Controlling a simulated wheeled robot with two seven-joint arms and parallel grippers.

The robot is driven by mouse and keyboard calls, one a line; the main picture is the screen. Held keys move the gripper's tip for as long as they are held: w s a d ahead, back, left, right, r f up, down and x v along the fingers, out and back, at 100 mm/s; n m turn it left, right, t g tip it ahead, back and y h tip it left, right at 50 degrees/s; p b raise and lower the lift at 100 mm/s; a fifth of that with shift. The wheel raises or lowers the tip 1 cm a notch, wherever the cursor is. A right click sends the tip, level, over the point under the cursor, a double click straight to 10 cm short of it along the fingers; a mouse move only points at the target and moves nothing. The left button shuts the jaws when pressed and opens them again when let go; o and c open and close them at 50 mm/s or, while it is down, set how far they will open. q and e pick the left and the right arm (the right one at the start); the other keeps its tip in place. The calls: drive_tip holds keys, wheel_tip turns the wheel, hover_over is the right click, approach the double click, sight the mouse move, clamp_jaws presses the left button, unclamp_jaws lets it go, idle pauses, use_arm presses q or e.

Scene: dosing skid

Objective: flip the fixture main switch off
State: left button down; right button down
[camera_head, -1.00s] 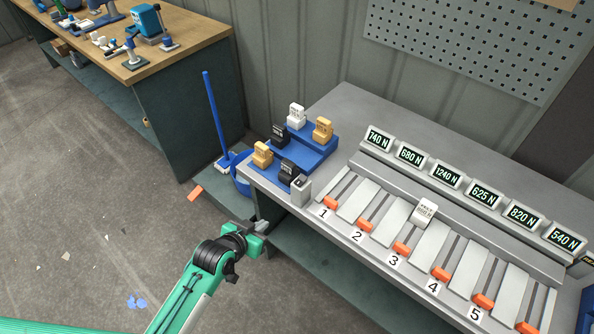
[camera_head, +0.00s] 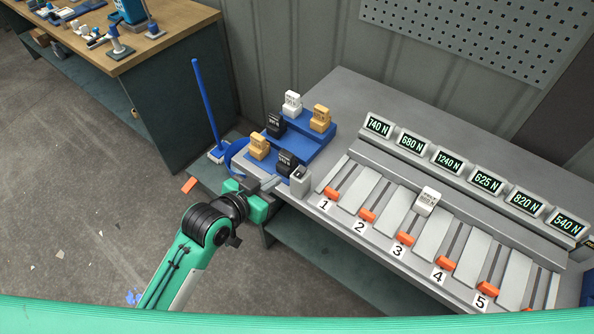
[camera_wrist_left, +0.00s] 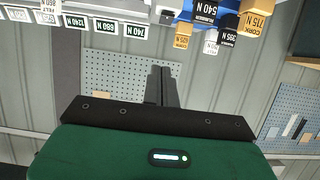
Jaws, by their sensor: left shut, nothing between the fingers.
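A small light grey box with a dark mark on top, which looks like the main switch (camera_head: 299,182), stands at the front left corner of the grey bench, beside the blue block stand. Which way its switch is set is too small to tell. My left gripper (camera_head: 270,184) is shut and empty, just left of the box, with a small gap seeming to remain. In the left wrist view, the shut fingers (camera_wrist_left: 161,86) point toward the bench, and a grey box, likely the switch (camera_wrist_left: 168,8), is cut off at the top edge. My right gripper is not in view.
A blue stepped stand (camera_head: 304,150) with several labelled blocks is right behind the box. To the right run numbered lanes with orange tabs (camera_head: 367,215), a white block (camera_head: 426,201) and force displays (camera_head: 447,162). A blue broom (camera_head: 206,105) leans left of the bench.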

use_arm(q)
drive_tip(key=p, duration=0.2)
hover_over(297, 180)
drive_tip(key=s, duration=0.1)
wheel_tip(297, 180, down, 3)
drive_tip(key=f, duration=0.2)
drive_tip(key=w+f+p, duration=0.1)
drive_tip(key=shift+f, duration=0.5)
